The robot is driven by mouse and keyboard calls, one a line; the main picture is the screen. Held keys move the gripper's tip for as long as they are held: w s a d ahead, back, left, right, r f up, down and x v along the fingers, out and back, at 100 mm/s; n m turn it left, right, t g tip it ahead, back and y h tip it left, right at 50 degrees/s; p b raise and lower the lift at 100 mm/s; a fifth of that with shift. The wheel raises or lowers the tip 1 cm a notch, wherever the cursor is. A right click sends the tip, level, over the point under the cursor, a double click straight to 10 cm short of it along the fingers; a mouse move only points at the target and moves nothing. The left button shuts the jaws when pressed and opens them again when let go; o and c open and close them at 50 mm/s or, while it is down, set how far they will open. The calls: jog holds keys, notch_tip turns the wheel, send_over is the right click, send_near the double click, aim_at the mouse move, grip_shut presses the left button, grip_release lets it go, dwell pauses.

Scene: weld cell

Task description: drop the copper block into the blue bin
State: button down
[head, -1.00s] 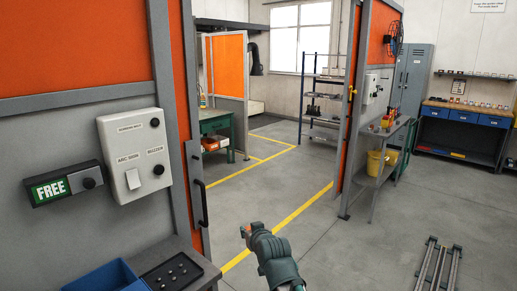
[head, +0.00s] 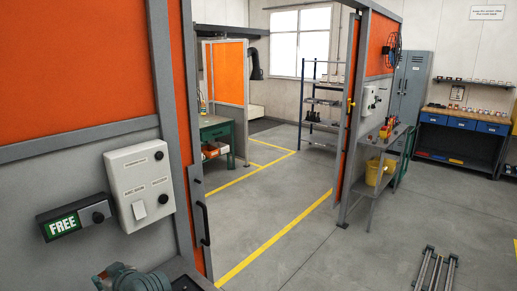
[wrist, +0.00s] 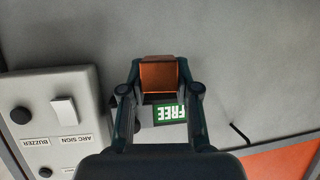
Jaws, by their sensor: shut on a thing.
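The copper block (wrist: 159,76) is between the two fingers of my gripper (wrist: 161,90) in the wrist view, and the fingers are shut on it. In the head view my gripper (head: 103,279) is at the bottom left, in front of the grey panel, with only its upper part and wrist in frame. The blue bin is not seen in either view now.
A grey control box (head: 140,186) and a green FREE sign (head: 62,226) are on the panel close to my gripper. In the wrist view the same box (wrist: 58,120) is at the left. The floor through the doorway is clear.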

jog(key=shift+s+a, duration=0.25)
jog(key=shift+f, duration=0.15)
jog(key=shift+f+b, duration=1.65)
jog(key=shift+f, duration=1.1)
jog(key=c, duration=0.8)
grip_release()
jog(key=shift+o, duration=0.2)
jog(key=shift+r, duration=5.05)
